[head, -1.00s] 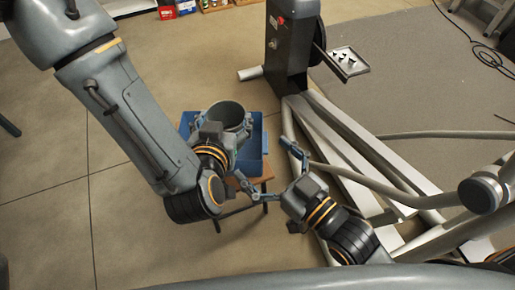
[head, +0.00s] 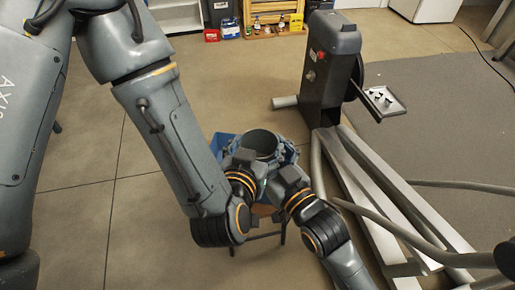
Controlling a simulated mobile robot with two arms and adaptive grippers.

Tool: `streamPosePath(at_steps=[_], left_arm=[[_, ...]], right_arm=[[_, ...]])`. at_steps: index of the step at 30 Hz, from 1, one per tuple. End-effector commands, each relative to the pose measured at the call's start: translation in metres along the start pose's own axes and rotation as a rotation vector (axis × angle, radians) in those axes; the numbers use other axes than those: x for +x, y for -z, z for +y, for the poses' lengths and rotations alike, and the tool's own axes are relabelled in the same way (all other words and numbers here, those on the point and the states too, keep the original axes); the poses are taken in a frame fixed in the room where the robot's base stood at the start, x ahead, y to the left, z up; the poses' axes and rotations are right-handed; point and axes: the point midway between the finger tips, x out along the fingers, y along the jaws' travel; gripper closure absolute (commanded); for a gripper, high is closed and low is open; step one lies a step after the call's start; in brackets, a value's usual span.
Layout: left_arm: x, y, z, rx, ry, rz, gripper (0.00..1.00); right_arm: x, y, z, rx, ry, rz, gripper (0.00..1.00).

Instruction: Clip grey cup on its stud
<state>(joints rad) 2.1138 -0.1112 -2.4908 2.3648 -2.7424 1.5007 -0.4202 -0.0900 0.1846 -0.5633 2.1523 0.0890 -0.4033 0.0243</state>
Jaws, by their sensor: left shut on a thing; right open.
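The grey cup (head: 262,139) is a round, open-topped shell near the middle of the head view, above the blue crate. My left gripper (head: 247,152) is shut on the cup's near left side, its fingertips mostly hidden behind its own wrist. My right gripper (head: 291,155) is open, close against the cup's right side; I cannot tell whether it touches. The elliptical machine (head: 330,75), with a dark upright housing, stands to the right. I cannot make out the cup's stud.
The blue crate (head: 221,143) rests on a small stool (head: 262,236), largely hidden by my arms. Grey tubes and rails (head: 385,205) of the machine fill the lower right. A tray (head: 384,101) with small dark parts sits by the housing. Floor at left is clear.

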Motion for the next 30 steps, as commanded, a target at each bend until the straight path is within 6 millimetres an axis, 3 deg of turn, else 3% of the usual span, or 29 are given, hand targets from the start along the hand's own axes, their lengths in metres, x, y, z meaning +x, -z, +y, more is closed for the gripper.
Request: streamPosePath(at_steps=[5, 13, 15, 16, 19, 30], left_arm=[[0.0, 0.0002, 0.0001, 0.0, 0.0, 0.001, 0.69], [-0.0001, 0.0001, 0.0009, 0.0, -0.003, 0.0, 0.69], [-0.0003, 0.0001, 0.0017, 0.0, -0.005, 0.0, 0.69], [-0.0003, 0.0001, 0.002, 0.0, -0.006, 0.0, 0.23], [-0.0005, 0.0, 0.0026, 0.0, -0.008, 0.0, 0.03], [-0.0029, 0.0053, 0.0023, -0.001, -0.008, 0.0, 0.0]], right_arm=[[-0.0001, -0.0002, -0.0001, 0.0, 0.0, 0.0, 0.0], [-0.0002, -0.0002, -0.0006, 0.001, 0.001, 0.0, 0.53], [-0.0002, -0.0002, -0.0011, 0.002, 0.002, 0.0, 0.58], [-0.0002, 0.0002, -0.0013, 0.002, 0.002, 0.001, 0.58], [-0.0001, 0.0002, -0.0013, 0.002, 0.002, 0.001, 0.58], [0.0, -0.001, 0.0001, 0.001, 0.0, -0.003, 0.58]])
